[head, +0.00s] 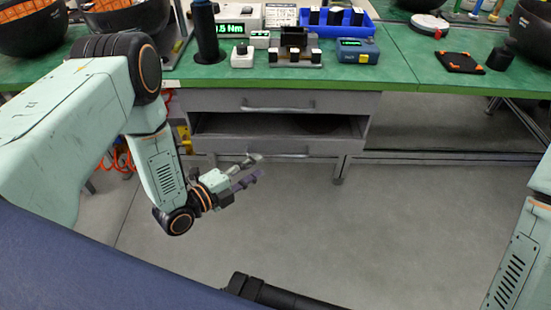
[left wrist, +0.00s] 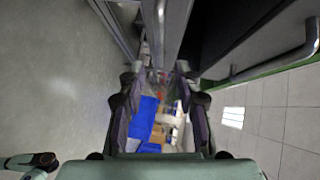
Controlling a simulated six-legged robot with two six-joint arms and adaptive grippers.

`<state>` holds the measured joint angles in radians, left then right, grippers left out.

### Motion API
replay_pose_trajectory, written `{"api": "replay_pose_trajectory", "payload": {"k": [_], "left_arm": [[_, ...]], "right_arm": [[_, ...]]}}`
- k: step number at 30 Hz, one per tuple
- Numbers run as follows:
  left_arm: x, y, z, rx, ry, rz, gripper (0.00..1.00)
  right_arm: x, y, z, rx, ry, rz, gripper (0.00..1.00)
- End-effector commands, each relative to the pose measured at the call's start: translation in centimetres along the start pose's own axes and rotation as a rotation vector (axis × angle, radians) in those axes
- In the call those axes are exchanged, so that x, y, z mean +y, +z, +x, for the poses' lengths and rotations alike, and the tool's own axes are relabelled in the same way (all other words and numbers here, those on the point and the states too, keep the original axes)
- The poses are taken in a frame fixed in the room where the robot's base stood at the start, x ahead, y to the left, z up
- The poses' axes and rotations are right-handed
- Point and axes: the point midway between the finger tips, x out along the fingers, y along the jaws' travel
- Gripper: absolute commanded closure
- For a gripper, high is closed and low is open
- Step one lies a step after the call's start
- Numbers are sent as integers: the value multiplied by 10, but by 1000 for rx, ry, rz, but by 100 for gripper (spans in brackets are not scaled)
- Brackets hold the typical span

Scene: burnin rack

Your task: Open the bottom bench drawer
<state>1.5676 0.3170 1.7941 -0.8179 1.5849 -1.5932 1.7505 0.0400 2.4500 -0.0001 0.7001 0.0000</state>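The bench's grey drawer unit (head: 368,104) hangs under the green worktop. Its top drawer (head: 215,103) is shut and has a bar handle (head: 280,108). Below it is a dark opening, then the low front of the bottom drawer (head: 210,144) with its own handle (head: 290,155), partly hidden by my gripper. I cannot tell whether this drawer is slightly out. My left gripper (head: 261,166) is at that handle's left part, fingers apart. In the left wrist view the fingers (left wrist: 155,95) are spread near a grey panel edge (left wrist: 174,25); contact is unclear. My right gripper is not in view.
The worktop (head: 425,85) carries a blue bin (head: 362,30), a torque meter (head: 358,50), a black cylinder (head: 206,35) and a black pad (head: 459,62). The floor (head: 390,225) in front of the drawers is clear. Orange cables hang behind my left arm.

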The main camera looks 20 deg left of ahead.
Motion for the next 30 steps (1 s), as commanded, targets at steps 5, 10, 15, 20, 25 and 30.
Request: {"api": "replay_pose_trajectory", "payload": {"k": [5,10,15,20,25,30], "left_arm": [[2,-1,30,5,-1,2,66],[2,-2,55,6,0,1,66],[2,-4,70,6,2,-1,66],[1,-3,73,4,3,-3,66],[1,-3,72,4,3,-3,67],[1,-3,72,4,3,-3,82]], "right_arm": [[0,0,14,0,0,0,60],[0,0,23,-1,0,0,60],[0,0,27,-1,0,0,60],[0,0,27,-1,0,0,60],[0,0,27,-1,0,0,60],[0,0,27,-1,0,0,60]]}}
